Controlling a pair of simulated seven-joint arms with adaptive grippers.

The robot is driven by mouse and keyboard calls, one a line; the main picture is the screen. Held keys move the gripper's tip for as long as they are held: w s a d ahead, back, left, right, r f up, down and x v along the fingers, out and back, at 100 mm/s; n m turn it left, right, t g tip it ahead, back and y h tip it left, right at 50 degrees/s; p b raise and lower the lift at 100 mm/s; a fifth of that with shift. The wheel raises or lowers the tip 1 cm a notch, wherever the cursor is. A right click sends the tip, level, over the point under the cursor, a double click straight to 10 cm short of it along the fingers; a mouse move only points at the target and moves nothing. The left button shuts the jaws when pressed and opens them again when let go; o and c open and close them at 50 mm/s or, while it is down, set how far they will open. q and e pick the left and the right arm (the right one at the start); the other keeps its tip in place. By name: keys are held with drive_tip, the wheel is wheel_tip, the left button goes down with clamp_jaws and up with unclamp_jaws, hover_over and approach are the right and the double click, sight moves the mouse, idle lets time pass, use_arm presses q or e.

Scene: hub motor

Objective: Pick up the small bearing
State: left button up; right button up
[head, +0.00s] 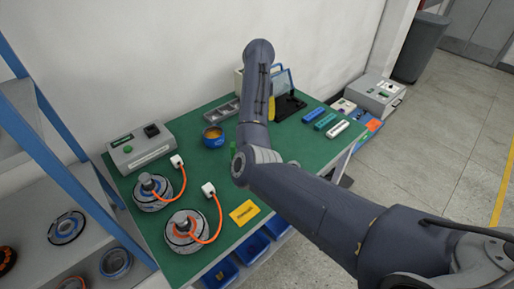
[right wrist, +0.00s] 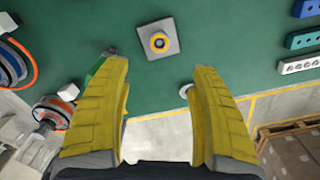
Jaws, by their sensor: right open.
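My right gripper (right wrist: 160,105) is open and empty in the right wrist view, with two yellow ridged fingers wide apart. In the head view a yellow part of it (head: 271,108) shows beside my arm, which hides the rest. A small pale round piece (right wrist: 186,90) lies by the right finger, partly covered. I cannot tell for certain which of these is the small bearing. My left gripper is out of view.
Two hub motors (head: 153,192) with orange cables stand on the table's left. A blue bowl (head: 213,137), a yellow card (head: 243,213) and a grey box device (head: 140,148) are nearby. Coloured blocks (head: 325,121) lie right. A blue shelf frame (head: 60,170) bounds the left.

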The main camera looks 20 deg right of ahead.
wheel_tip(320, 180, down, 7)
drive_tip(key=shift+s+f, duration=0.1)
drive_tip(key=shift+f, duration=3.6)
clamp_jaws()
drive_tip(key=shift+r, duration=0.15)
